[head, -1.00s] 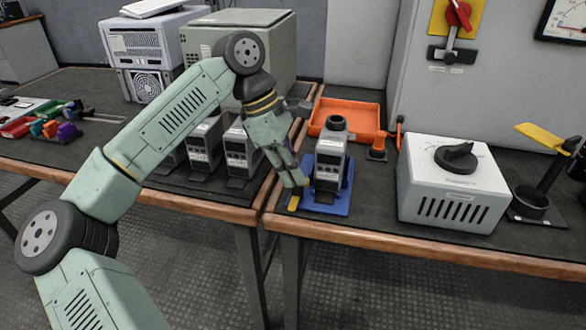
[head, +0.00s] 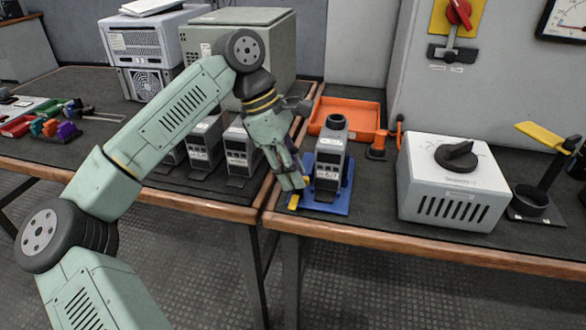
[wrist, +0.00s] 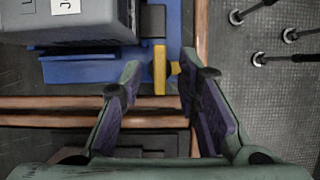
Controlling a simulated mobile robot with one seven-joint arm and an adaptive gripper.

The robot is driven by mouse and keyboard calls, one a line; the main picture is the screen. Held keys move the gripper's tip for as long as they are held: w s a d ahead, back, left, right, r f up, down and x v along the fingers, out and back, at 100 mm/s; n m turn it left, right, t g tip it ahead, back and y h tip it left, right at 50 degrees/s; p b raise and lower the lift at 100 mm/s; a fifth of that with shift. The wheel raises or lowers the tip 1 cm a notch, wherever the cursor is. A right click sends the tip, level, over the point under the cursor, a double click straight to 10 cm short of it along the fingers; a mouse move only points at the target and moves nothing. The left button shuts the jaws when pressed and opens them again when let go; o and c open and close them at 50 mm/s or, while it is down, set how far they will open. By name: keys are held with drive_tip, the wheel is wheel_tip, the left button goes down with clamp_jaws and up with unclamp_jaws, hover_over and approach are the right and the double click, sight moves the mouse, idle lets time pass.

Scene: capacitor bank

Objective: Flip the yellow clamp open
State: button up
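The yellow clamp (wrist: 160,69) is a small bar with a short stub on its right side, at the right end of a blue base (wrist: 85,70) in the wrist view. In the head view the clamp (head: 294,200) is at the base's front left corner, partly hidden by my gripper. A grey capacitor unit (head: 328,163) stands upright on the blue base (head: 325,207). My gripper (wrist: 159,76) is open, its fingers on either side of the clamp with gaps visible. In the head view my gripper (head: 293,185) is at the base's left side.
An orange tray (head: 345,117) lies behind the base. A white box with a black knob (head: 455,180) stands to the right. Grey units (head: 241,150) stand on the left bench. A yellow-levered stand (head: 540,138) is far right.

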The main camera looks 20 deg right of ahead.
drive_tip(key=v, duration=1.2)
